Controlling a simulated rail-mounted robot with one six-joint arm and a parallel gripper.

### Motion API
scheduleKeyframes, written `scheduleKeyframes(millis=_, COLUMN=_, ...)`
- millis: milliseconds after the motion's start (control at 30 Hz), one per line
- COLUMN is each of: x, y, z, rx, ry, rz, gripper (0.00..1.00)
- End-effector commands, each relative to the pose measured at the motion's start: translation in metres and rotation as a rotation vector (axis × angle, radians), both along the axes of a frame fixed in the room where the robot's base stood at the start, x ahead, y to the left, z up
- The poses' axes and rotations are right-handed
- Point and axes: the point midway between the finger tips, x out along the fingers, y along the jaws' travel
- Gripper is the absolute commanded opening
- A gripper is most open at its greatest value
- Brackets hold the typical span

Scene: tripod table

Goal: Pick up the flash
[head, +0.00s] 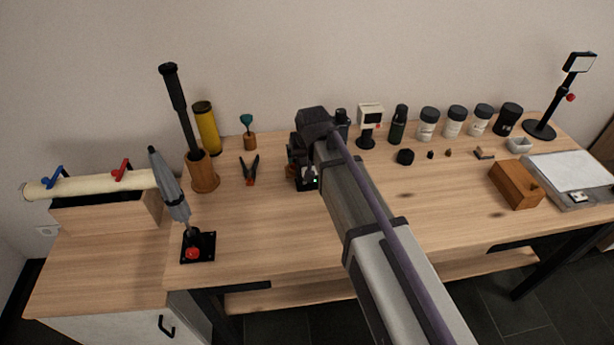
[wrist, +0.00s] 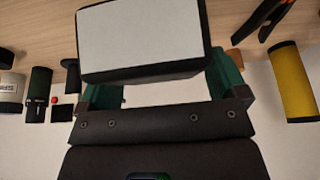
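The flash (wrist: 145,40) fills the upper middle of the wrist view as a large white panel with a black edge. My gripper (wrist: 165,82) has two green fingers set wide apart, one at each side below the panel. The panel covers the finger ends, so I cannot see whether they touch the flash. A strip of pale background shows between the fingers. In the head view my gripper (head: 302,160) is low over the middle of the table, and the arm hides most of what is there.
A small white-faced device (head: 369,118) and several jars stand behind right. The table front is mostly clear.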

Motion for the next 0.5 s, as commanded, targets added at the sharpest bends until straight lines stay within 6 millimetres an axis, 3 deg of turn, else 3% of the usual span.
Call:
scheduleKeyframes(millis=67, x=0.0, y=0.0, z=0.0002, rx=0.0, ry=0.0, rz=0.0, gripper=0.83)
scheduleKeyframes(millis=500, x=-0.0001, y=0.0001, z=0.0001, rx=0.0, ry=0.0, rz=0.0, gripper=0.41)
